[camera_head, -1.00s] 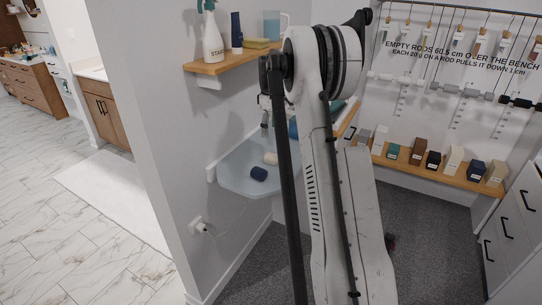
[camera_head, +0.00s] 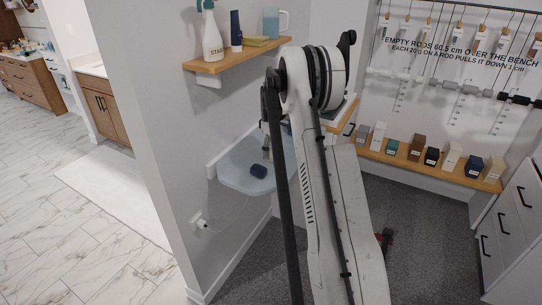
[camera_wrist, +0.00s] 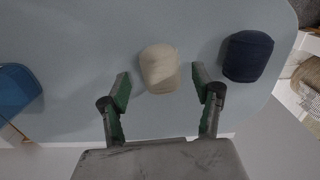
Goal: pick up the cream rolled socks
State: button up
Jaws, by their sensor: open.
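The cream rolled socks (camera_wrist: 160,68) lie on the pale blue-grey surface (camera_wrist: 100,40) in the wrist view. My gripper (camera_wrist: 162,82) is open, with one green-padded finger to each side of the socks' near end. The fingertips look apart from the socks; the height between them is hard to judge. In the head view the cream socks are hidden behind my gripper (camera_head: 266,150), which hangs over the same surface (camera_head: 232,178).
Dark navy rolled socks (camera_wrist: 247,56) lie just right of my right finger; they show in the head view (camera_head: 258,171). A blue object (camera_wrist: 18,92) sits at the left of the wrist view. A wooden shelf (camera_head: 240,60) with a spray bottle (camera_head: 212,38) is above the surface.

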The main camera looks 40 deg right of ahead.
aim_at(271, 151)
jog(key=shift+f, duration=1.5)
jog(key=c, duration=1.3)
